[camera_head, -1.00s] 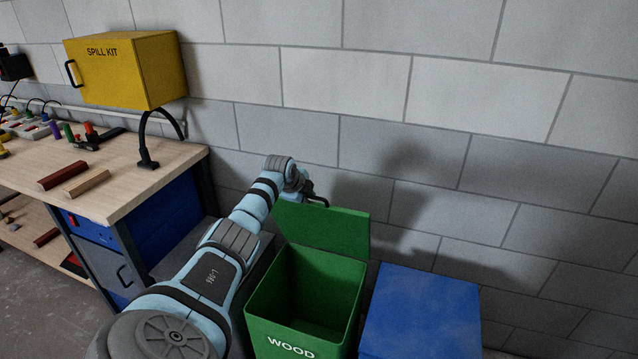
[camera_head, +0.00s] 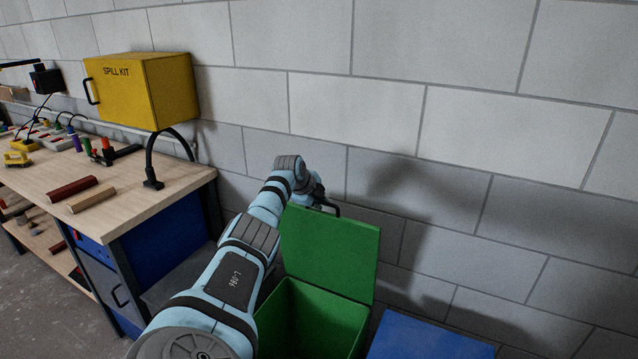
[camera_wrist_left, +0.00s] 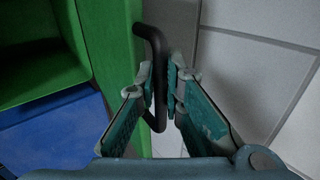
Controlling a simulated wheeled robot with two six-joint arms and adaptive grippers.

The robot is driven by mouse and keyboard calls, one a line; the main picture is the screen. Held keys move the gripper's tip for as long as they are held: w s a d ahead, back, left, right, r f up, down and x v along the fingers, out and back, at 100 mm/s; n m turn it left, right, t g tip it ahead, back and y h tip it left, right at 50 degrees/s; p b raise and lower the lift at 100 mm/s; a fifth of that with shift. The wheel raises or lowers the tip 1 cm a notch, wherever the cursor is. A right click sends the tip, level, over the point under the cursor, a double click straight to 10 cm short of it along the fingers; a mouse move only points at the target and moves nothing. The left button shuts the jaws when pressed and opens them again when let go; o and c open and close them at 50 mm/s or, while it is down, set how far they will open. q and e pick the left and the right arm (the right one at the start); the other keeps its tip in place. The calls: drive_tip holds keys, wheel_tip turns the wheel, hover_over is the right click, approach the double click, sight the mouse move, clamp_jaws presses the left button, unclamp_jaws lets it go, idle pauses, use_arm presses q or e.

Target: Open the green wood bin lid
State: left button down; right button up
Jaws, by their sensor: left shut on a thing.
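The green wood bin (camera_head: 318,318) stands at the bottom middle of the head view, with its open top showing a dark green inside. Its green lid (camera_head: 330,252) is raised, standing steeply up at the back of the bin near the wall. A black bar handle (camera_head: 327,207) sits at the lid's top edge. My left gripper (camera_wrist_left: 168,88) is shut on this handle, which also shows in the left wrist view (camera_wrist_left: 151,42). In the head view my own arm partly hides the gripper and the bin's left side. My right gripper is not in view.
A blue bin (camera_head: 425,338) stands to the right of the green one. A workbench (camera_head: 125,208) with wood pieces and tools is at the left, below a yellow spill kit cabinet (camera_head: 140,92). A grey block wall (camera_head: 470,120) closes off the back.

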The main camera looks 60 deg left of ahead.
use_arm(q)
drive_tip(key=c, duration=1.7)
unclamp_jaws()
drive_tip(key=shift+w+f, duration=0.15)
drive_tip(key=shift+s+a+r, duration=0.1)
drive_tip(key=shift+s+r, duration=0.2)
drive_tip(key=shift+r, duration=0.05)
drive_tip(key=v, duration=1.1)
drive_tip(key=shift+d+r, duration=0.1)
drive_tip(key=shift+d, duration=0.2)
drive_tip(key=shift+s, duration=0.1)
